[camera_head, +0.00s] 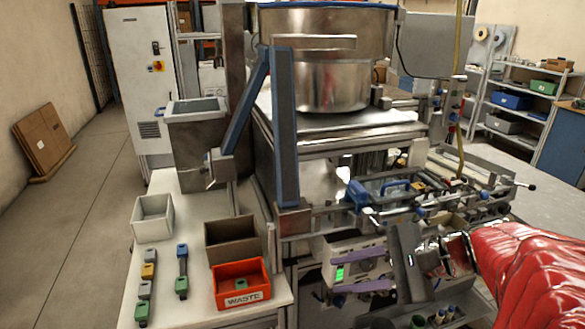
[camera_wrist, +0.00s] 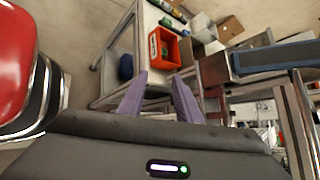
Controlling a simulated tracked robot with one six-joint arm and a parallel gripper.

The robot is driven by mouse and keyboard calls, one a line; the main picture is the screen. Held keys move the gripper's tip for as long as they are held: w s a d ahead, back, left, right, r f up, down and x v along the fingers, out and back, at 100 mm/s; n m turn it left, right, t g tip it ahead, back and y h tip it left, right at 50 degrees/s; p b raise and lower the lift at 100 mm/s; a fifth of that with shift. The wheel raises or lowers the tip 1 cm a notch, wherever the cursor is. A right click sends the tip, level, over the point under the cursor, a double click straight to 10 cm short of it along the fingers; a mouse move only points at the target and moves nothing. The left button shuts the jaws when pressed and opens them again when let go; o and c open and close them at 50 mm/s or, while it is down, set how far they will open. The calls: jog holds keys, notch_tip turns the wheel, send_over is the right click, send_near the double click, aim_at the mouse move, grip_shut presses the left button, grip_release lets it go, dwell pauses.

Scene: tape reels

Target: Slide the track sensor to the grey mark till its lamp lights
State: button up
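My gripper (camera_head: 338,276) is in the lower middle of the head view, its two purple fingers apart and pointing left. In the wrist view my gripper (camera_wrist: 158,85) also shows its fingers spread, with nothing between them. A rail assembly (camera_head: 430,198) with several blue blocks and clamps lies above and right of my gripper in the head view. I cannot tell which part is the track sensor, and no grey mark can be made out.
A white table holds an orange WASTE bin (camera_head: 241,299), a brown box (camera_head: 232,253), a white bin (camera_head: 152,229) and several small green-ended parts. A blue-grey post (camera_head: 285,130) and a large steel drum (camera_head: 330,75) stand behind.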

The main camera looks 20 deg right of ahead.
jog(key=d+r+m+t, duration=0.4)
jog(key=d+m+t, duration=0.2)
jog(key=d, duration=0.4)
jog(key=m+t+h, duration=0.5)
jog(key=m+h, duration=0.4)
jog(key=m, duration=0.4)
send_near(424, 212)
jog(key=s, duration=0.2)
jog(key=shift+s+d+f, duration=0.1)
jog(key=shift+s+d, duration=0.15)
jog(key=shift+s, duration=0.15)
jog(key=shift+w, duration=0.1)
jog(key=shift+w+a, duration=0.1)
jog(key=shift+w, duration=6.75)
jog(key=shift+c, duration=0.4)
grip_shut()
